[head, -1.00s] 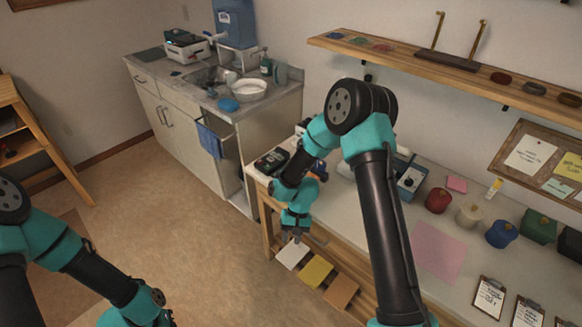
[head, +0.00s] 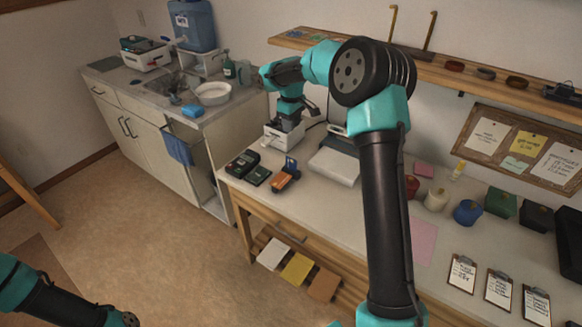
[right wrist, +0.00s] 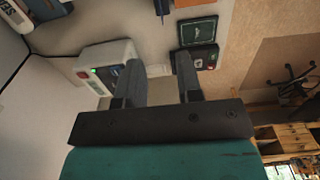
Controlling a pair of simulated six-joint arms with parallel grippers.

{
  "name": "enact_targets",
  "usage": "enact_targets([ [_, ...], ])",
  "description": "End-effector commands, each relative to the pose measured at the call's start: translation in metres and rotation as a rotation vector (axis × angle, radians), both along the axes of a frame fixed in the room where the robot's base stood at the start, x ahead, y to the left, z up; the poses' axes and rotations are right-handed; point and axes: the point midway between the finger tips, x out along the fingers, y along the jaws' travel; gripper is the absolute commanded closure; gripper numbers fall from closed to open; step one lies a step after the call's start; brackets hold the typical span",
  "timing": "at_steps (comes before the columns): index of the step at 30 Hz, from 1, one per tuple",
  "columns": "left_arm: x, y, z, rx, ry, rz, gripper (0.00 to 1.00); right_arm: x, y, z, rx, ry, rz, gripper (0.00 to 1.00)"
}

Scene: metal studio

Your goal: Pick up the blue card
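A small flat blue piece (head: 291,165) stands upright at an orange block on the workbench; it looks like the blue card, but it is too small to be sure. Its edge shows at the top of the right wrist view (right wrist: 160,7). My right gripper (head: 286,128) points down at the white box, behind and apart from the blue piece. In the right wrist view my right gripper (right wrist: 157,62) has its fingers spread with nothing between them. My left arm shows at the lower left; its gripper is out of the picture.
A white box (head: 272,135) with a small screen is close to my right gripper. Dark devices (head: 242,164) lie left of the orange block (head: 284,181). A pale flat machine (head: 335,166) is to the right. A wall shelf (head: 450,70) runs above. Clipboards (head: 461,273) lie at the front right.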

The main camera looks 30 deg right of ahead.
Motion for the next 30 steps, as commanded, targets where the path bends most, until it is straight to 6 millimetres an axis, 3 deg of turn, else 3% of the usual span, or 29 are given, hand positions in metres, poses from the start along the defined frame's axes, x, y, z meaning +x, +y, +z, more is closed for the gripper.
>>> enact_targets([
  [5, 0.0, 0.0, 0.0, 0.0, 0.0, 0.0, 1.0, 0.0, 0.0, -0.016, 0.001, 0.004, 0.0, 0.67],
  [22, 0.0, 0.0, 0.0, 0.0, 0.0, 0.0, 1.0, 0.0, 0.001, -0.11, 0.001, 0.003, -0.001, 0.67],
  [30, 0.0, 0.0, 0.0, 0.0, 0.0, 0.0, 1.0, 0.0, 0.0, -0.123, 0.001, 0.0, -0.002, 0.67],
])
